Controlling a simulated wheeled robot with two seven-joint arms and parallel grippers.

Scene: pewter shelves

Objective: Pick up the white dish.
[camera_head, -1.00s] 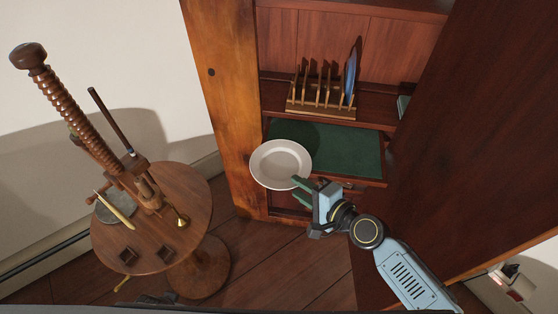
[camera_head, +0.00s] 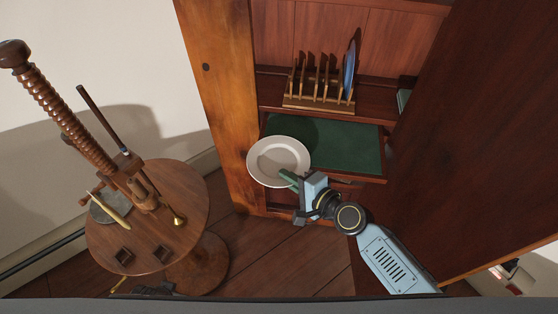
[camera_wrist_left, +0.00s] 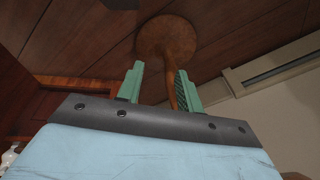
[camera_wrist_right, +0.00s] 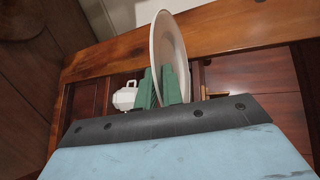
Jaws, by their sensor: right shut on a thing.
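The white dish (camera_head: 278,155) is a round plate in front of the cabinet's green-lined shelf in the head view. My right gripper (camera_head: 289,178) is shut on its near rim and holds it in the air. In the right wrist view the dish (camera_wrist_right: 168,50) stands edge-on between the green fingers of my right gripper (camera_wrist_right: 163,88).
A wooden rack (camera_head: 318,104) with a blue plate (camera_head: 349,70) stands on the upper shelf. The green-lined shelf (camera_head: 345,146) is below it. A dark cabinet door (camera_head: 470,130) stands open at right. A round table (camera_head: 190,205) with a wooden screw press is at left.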

